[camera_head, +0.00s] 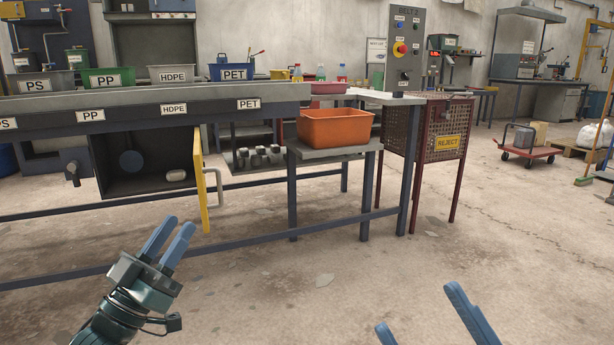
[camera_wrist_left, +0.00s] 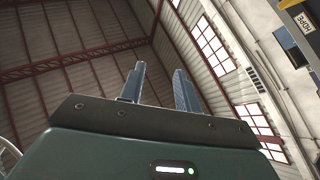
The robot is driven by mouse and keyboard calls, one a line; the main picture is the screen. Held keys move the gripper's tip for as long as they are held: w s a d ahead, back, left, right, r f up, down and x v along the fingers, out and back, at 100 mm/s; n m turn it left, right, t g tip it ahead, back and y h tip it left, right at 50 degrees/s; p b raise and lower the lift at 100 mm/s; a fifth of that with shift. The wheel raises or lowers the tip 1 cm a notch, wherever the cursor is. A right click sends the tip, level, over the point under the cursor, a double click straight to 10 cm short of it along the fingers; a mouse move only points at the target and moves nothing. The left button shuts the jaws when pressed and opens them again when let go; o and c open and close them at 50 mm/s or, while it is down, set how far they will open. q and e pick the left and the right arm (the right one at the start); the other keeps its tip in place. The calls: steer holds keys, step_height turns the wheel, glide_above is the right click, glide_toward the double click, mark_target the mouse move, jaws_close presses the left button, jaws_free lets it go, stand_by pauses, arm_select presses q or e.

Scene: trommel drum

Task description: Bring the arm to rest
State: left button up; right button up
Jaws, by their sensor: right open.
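My left gripper (camera_head: 178,226) is in the lower left of the head view, its blue fingers pointing up in front of the sorting bench. In the left wrist view its two fingers (camera_wrist_left: 160,72) stand apart with nothing between them, so it is open and empty. My right gripper (camera_head: 416,308) is at the bottom edge of the head view, a little right of the middle. Its two blue fingers are spread wide and empty; the rest of that arm is out of view. Both grippers appear over bare floor and touch nothing that I can see.
An orange bin (camera_head: 335,127) sits on a low stand. A reject cage (camera_head: 437,138) stands to its right. The concrete floor (camera_head: 320,285) in front is clear.

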arm_select(q)
steer(key=s+d+r+m+g+h, duration=0.3)
steer(key=s+d+m, duration=0.5)
steer(key=s+d, duration=0.8)
step_height(320, 180, down, 7)
steer(key=s+n+g+y+p, duration=0.1)
steer(key=s+n+y+p, duration=0.1)
steer(key=n+y+p, duration=0.45)
arm_select(e)
step_height(320, 180, down, 6)
steer(key=m+g+h+p, duration=0.2)
steer(key=m+h, duration=0.4)
steer(key=h, duration=0.1)
arm_select(q)
steer(key=s+a+r+n+g+y+p, duration=0.2)
steer(key=a+r+g+p, duration=0.4)
steer(key=p, duration=3)
step_height(320, 180, up, 4)
steer(key=shift+f+n+g+y, duration=0.1)
steer(key=shift+n+g+y, duration=0.7)
steer(key=shift+y, duration=0.45)
arm_select(e)
steer(key=s+d+r+m+g+h, duration=0.2)
steer(key=d+r+m+g+h, duration=0.1)
steer(key=r+g, duration=0.4)
step_height(320, 180, up, 3)
steer(key=shift+s+d+r+m+g+h, duration=0.1)
steer(key=shift+s+d+m+g+h, duration=0.25)
steer(key=shift+d+h, duration=0.7)
